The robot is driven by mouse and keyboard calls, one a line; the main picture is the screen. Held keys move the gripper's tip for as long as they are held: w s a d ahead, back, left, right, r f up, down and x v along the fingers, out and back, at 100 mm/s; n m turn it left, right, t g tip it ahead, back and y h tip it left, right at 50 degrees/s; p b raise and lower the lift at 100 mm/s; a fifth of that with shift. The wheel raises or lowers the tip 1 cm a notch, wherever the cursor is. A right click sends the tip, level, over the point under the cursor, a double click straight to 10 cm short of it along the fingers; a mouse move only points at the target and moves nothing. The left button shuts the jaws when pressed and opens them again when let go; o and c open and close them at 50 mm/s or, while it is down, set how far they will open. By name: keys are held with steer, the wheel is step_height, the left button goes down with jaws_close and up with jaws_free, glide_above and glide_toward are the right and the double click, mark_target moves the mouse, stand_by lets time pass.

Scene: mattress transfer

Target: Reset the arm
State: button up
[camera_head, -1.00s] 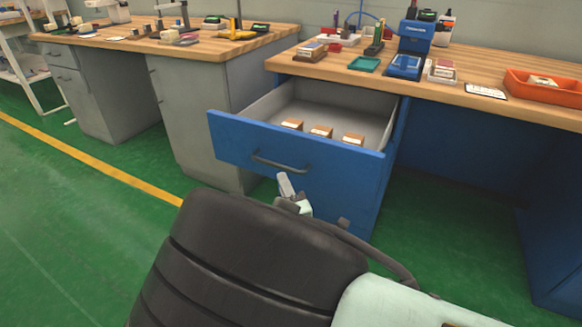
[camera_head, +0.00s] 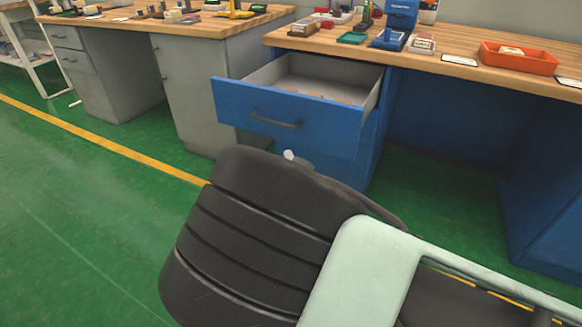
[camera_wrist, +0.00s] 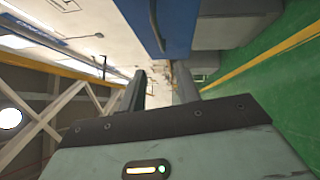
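My arm fills the lower middle of the head view and hides most of my gripper there; only a small pale tip shows above it. In the wrist view my gripper (camera_wrist: 160,80) shows two fingers apart, with nothing between them. The blue drawer (camera_head: 285,116) stands pulled out in the head view, beyond my arm. The tops of small wooden blocks (camera_head: 315,96) show inside it, partly hidden by its front. A blue face with a handle, apparently the drawer front (camera_wrist: 172,25), is at the top of the wrist view, apart from the fingers.
The blue workbench (camera_head: 450,62) carries an orange tray (camera_head: 518,60), a blue device (camera_head: 397,25) and small items. A grey-cabinet bench (camera_head: 190,85) stands to the left. The green floor (camera_head: 80,220) at left is clear, with a yellow line across it.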

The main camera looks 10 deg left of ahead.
steer(key=s+d+f+m+g+h, duration=0.3)
steer(key=s+d+m+g+h, duration=0.15)
steer(key=d+m+g, duration=0.5)
steer(key=s+d+r+m+g+h, duration=0.1)
steer(key=s+d+r+m+g, duration=0.25)
steer(key=s, duration=0.55)
steer(key=s+d+r+m+g+h, duration=0.1)
steer(key=s+d+r+g, duration=0.1)
steer(key=s+d+r, duration=0.35)
steer(key=s+d+r+m+g+h, duration=0.1)
steer(key=s+d+r+m+g, duration=0.3)
steer(key=s, duration=0.7)
step_height(320, 180, up, 27)
steer(key=a+n+t+p, duration=0.1)
steer(key=a+p, duration=0.1)
steer(key=p, duration=2.4)
steer(key=shift+a+f, duration=0.2)
steer(key=shift+a, duration=0.15)
